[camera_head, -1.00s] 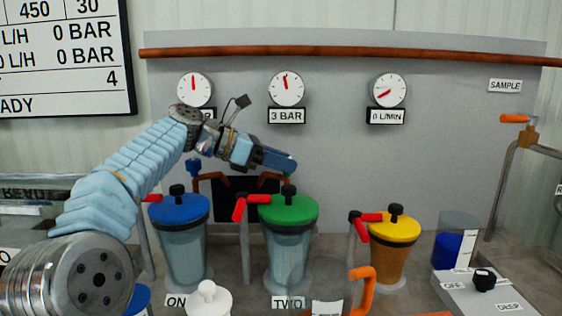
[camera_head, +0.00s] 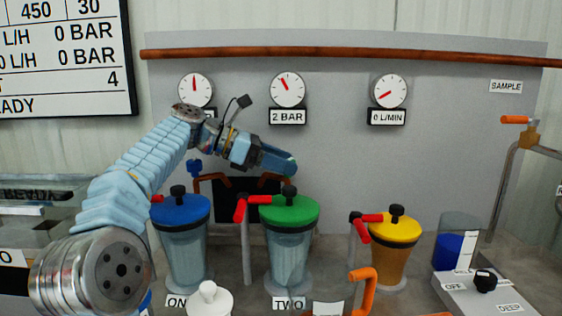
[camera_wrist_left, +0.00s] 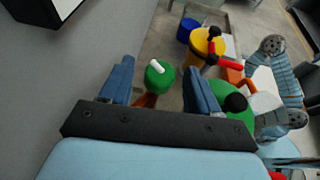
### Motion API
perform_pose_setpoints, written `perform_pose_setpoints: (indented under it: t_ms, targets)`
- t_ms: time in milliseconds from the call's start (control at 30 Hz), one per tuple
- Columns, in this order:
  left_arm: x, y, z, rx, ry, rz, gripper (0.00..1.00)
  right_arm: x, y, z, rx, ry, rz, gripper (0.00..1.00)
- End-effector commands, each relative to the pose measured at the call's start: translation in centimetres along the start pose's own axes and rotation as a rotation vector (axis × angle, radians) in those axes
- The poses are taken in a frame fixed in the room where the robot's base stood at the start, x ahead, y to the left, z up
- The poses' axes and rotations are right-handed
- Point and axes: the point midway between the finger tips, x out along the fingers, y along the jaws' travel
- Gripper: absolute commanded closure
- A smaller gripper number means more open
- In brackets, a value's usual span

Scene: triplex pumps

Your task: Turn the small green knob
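The small green knob (camera_wrist_left: 160,77), with a white bar on its face, shows in the left wrist view. It lies between the two blue fingers of my left gripper (camera_wrist_left: 158,88), which stand apart with a visible gap on each side. The knob sits above a copper-coloured pipe. In the head view my left gripper (camera_head: 285,164) is in front of the wall panel, just above the big green-lidded vessel (camera_head: 290,210), and the small knob is hidden behind it. My right gripper is not in view.
A blue-lidded vessel (camera_head: 180,212) and a yellow-lidded one (camera_head: 396,230) stand either side of the green one, with red-handled valves. A small blue knob (camera_head: 194,168) is to the left. A gauge label (camera_head: 289,117) above my gripper reads 2 BAR.

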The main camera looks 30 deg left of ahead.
Motion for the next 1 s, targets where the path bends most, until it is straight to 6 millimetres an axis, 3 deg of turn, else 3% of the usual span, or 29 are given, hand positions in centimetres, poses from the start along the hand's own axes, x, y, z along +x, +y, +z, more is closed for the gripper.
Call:
perform_pose_setpoints:
  t_ms: [267,700,1000]
  targets:
    - [-0.2,0.0,0.0,0.000,0.000,0.001,0.39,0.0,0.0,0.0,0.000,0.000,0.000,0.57]
    - [-6.9,0.1,0.0,0.000,0.000,0.003,0.39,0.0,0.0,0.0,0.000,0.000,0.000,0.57]
    - [-7.5,0.0,0.0,0.000,0.000,0.000,0.39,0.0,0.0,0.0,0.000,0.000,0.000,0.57]
